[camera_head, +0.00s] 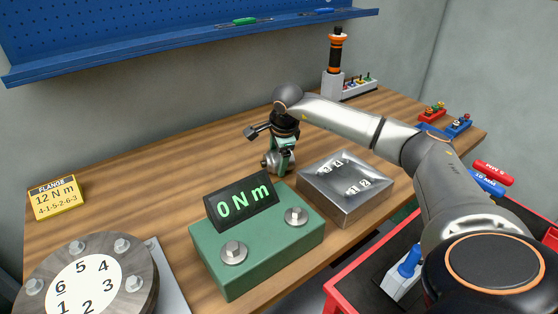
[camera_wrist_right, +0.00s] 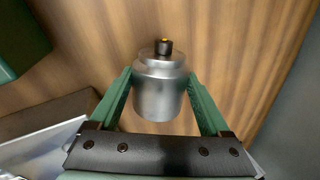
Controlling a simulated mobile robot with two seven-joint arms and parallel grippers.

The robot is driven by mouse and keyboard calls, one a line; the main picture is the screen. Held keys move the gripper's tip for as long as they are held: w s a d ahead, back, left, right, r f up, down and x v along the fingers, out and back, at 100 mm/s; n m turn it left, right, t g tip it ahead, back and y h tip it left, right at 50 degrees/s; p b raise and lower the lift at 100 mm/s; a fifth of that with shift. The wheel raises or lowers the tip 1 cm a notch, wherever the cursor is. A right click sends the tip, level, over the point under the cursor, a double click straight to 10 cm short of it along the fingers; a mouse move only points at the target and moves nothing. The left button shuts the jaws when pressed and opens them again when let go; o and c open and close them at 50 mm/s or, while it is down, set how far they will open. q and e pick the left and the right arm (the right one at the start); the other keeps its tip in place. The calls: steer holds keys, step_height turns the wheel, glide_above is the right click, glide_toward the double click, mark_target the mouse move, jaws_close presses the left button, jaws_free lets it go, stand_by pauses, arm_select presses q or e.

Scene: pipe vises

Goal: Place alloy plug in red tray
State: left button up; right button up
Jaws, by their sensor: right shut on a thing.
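The alloy plug, a silver cylinder with a small dark knob on one end (camera_wrist_right: 158,95), is between the green fingers of my right gripper (camera_wrist_right: 160,90) in the wrist view. The gripper is shut on it. In the head view, my right gripper (camera_head: 282,160) is over the back middle of the bench, behind the green torque tester, with the silver plug (camera_head: 267,160) partly hidden at its fingers. A red-rimmed dark tray (camera_head: 345,291) is at the lower right, partly covered by my arm. My left gripper is out of view.
The green torque tester (camera_head: 275,240) reads 0 Nm. A numbered flange (camera_head: 135,285) is at the lower left. A blue shelf (camera_head: 120,61) overhangs the back. The bench's left middle is clear.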

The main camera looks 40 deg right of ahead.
steer(key=shift+r, duration=0.1)
jaws_close()
